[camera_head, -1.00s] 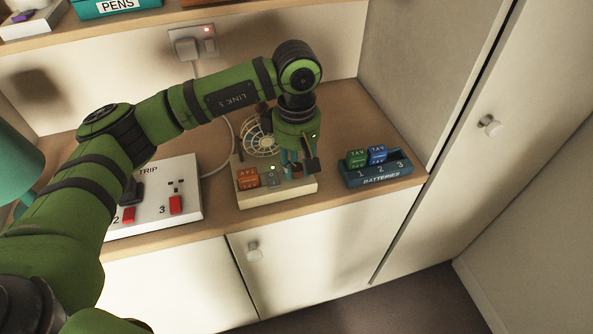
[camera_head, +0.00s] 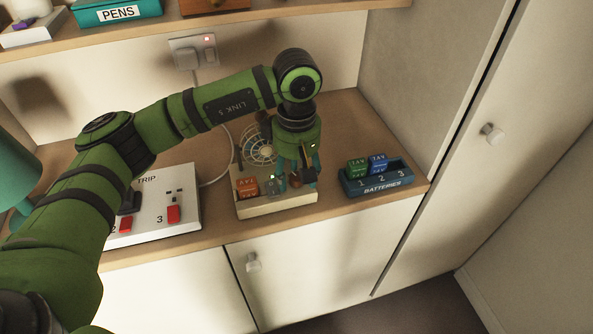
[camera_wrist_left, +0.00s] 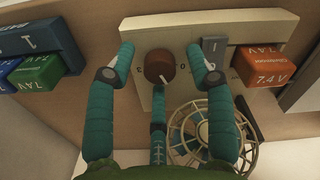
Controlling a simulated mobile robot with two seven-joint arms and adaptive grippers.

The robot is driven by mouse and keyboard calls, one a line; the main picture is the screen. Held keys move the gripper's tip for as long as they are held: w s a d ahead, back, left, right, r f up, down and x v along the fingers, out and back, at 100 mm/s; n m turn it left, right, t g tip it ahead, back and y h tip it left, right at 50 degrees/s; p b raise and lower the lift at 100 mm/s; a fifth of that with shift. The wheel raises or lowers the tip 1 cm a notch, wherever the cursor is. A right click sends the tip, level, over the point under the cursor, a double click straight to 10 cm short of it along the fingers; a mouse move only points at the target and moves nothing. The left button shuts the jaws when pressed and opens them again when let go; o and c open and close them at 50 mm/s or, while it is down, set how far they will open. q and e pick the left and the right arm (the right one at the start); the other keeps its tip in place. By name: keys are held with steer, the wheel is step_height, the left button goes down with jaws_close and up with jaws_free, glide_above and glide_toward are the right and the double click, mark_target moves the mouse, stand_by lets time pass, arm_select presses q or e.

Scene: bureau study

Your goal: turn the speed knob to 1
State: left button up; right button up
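The fan unit (camera_head: 280,208) is a cream box on the wooden counter, with a wire-caged fan (camera_head: 258,148) behind. Its brown-red round speed knob (camera_wrist_left: 158,63) has a white pointer mark, which points toward the fan and a little right in the left wrist view. A printed "0" shows beside the knob; the other markings are partly hidden. My left gripper (camera_head: 297,179) points down over the knob. In the wrist view its teal fingers (camera_wrist_left: 158,75) are spread around the knob, with gaps visible at both sides. In the head view the fingers mostly hide the knob. My right gripper is out of view.
An orange battery (camera_head: 247,187) and a grey switch (camera_wrist_left: 213,47) sit on the fan unit beside the knob. A blue battery tray (camera_head: 378,186) stands to the right. A white trip panel (camera_head: 185,220) with red switches stands to the left. The counter's front edge is close.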

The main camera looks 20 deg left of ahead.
mark_target(296, 177)
arm_select(q)
step_height(296, 177, up, 12)
stand_by(0.6)
steer(key=shift+f, duration=0.1)
